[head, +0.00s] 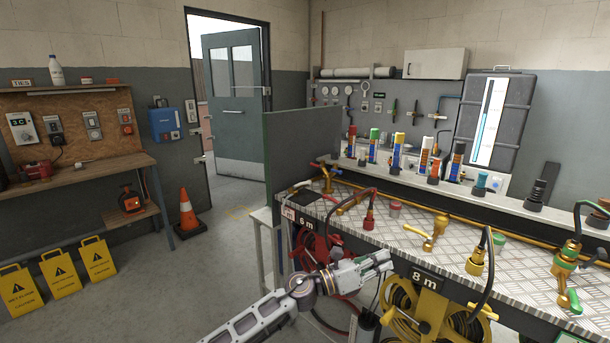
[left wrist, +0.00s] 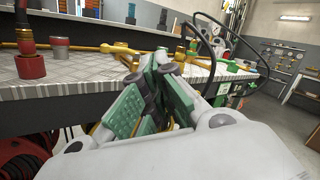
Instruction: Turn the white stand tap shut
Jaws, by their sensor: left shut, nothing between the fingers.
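A pale, whitish lever (head: 300,187) shows at the far left end of the bench, beside a brass tap (head: 327,180). I cannot tell for sure whether it belongs to the white stand tap, and its setting is too small to read. My left gripper (head: 384,260) is shut and empty, in front of the bench's front edge, below and to the left of a yellow tap (head: 434,234). In the left wrist view the green-padded fingers (left wrist: 150,72) are closed together and partly cover the bench edge. My right gripper is not in view.
The checker-plate bench (head: 385,232) carries a red hose fitting (head: 368,222), a brass fitting (head: 475,262) and a green-handled tap (head: 566,255). A red reel (head: 312,248) and a yellow reel (head: 425,312) hang below its front.

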